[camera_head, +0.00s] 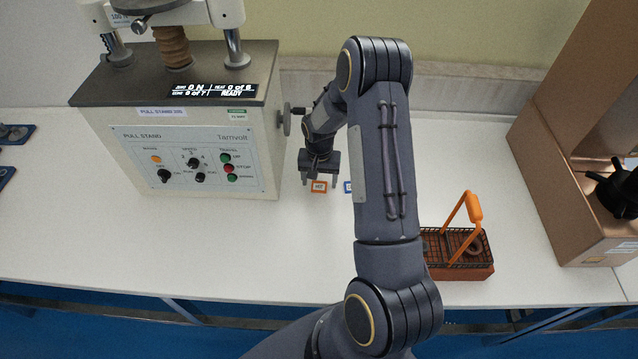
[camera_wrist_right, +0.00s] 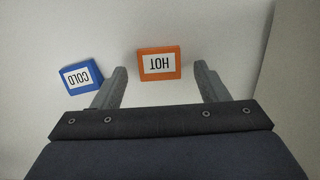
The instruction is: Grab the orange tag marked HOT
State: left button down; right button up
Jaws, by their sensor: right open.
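The orange tag marked HOT (camera_head: 319,187) lies flat on the white bench, right of the pull stand. In the right wrist view the orange tag (camera_wrist_right: 159,64) lies between the lines of my right gripper's two fingers, just beyond the fingertips. My right gripper (camera_head: 319,181) is open and empty, pointing down over the tag. Its spread fingers (camera_wrist_right: 160,78) also show in the right wrist view. A blue tag marked COLD (camera_wrist_right: 80,77) lies to the left, close to the left finger. In the head view the blue tag (camera_head: 348,187) is mostly hidden by my right arm. My left gripper is not in view.
The pull stand (camera_head: 195,150) stands left of the gripper, its side knob (camera_head: 285,119) close to my arm. A rust-coloured basket (camera_head: 462,272) with an orange handle stands to the right. A brown machine (camera_head: 560,150) is at far right. Bare bench (camera_head: 270,240) lies in front of the tags.

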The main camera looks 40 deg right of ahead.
jog(key=shift+f, duration=0.35)
jog(key=shift+c, duration=0.5)
jog(key=c, duration=1)
jog(key=shift+o, duration=0.2)
